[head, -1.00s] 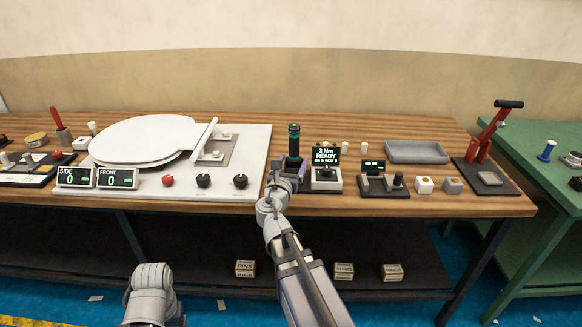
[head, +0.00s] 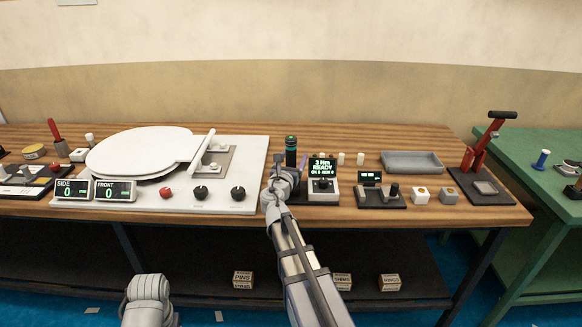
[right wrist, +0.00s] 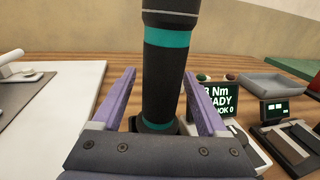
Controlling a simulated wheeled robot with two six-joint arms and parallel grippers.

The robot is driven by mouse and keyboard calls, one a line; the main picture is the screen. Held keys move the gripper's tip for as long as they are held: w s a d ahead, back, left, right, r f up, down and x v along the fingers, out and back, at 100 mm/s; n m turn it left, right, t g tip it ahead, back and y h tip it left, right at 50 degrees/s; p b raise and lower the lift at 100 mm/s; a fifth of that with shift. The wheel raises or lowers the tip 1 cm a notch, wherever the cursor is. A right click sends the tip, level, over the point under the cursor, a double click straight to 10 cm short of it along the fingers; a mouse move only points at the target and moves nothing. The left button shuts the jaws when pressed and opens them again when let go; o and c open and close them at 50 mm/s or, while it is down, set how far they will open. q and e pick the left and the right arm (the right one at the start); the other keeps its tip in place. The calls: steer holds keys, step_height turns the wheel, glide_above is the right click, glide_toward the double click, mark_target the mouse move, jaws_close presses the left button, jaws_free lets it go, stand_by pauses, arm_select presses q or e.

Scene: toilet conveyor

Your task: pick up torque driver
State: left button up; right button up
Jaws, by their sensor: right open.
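The torque driver (head: 291,150) is a dark upright cylinder with teal bands, standing on the bench right of the white toilet-seat panel. It also fills the middle of the right wrist view (right wrist: 165,80), upright. My right gripper (head: 284,178) is at the driver, partly hiding its lower part in the head view. In the right wrist view its purple fingers (right wrist: 158,85) are open, one on each side of the driver, with visible gaps. My left arm shows only as a grey link at the bottom left; its gripper is not visible.
A small display unit (head: 322,180) reading READY stands close right of the driver. Further right are a second display unit (head: 380,195), a grey tray (head: 412,162) and a red lever press (head: 478,155). The white panel (head: 255,160) lies close on the left.

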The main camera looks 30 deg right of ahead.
steer(key=shift+w+d, duration=0.1)
steer(key=shift+c, duration=0.2)
jaws_close()
stand_by(0.4)
